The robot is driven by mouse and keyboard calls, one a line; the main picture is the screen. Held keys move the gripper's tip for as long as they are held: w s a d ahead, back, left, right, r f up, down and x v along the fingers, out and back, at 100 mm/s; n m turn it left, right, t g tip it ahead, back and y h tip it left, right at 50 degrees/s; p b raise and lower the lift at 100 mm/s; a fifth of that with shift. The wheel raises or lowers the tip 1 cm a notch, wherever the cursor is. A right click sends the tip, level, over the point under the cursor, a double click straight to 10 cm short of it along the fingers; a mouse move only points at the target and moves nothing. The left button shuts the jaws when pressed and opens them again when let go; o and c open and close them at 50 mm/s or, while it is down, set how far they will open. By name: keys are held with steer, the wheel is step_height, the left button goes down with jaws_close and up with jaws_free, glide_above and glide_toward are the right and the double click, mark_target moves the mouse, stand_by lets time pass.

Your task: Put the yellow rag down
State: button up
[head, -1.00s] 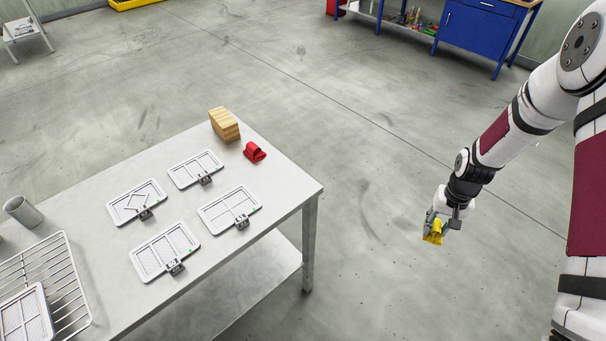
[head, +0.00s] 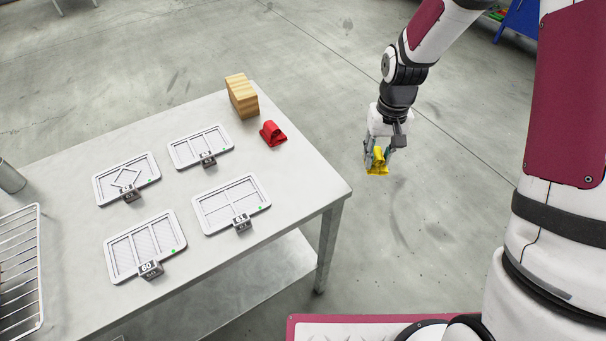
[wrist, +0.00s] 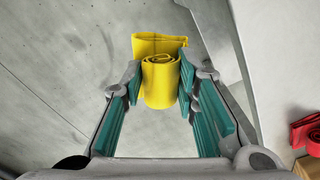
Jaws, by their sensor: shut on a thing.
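The yellow rag (head: 378,163) is a rolled cloth with a loose flap.
A red rag (head: 272,134) and a wooden block (head: 242,97) are near the table's far right edge. Several framed trays with number tags lie across the tabletop. A wire rack (head: 20,265) is at the left. The table's right front corner is bare.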

steer(key=s+a+r+n, duration=0.1)
steer(key=a+r+n, duration=0.3)
steer(key=a, duration=0.5)
steer(key=s+a+r+n, duration=0.2)
steer(key=a+r, duration=0.3)
steer(key=a, duration=0.3)
steer(key=f, duration=0.9)
steer(key=shift+a+f+b, duration=0.2)
steer(key=shift+f+b, duration=0.05)
steer(key=shift+b, duration=0.05)
steer(key=shift+f, duration=0.15)
steer(key=o, duration=1.1)
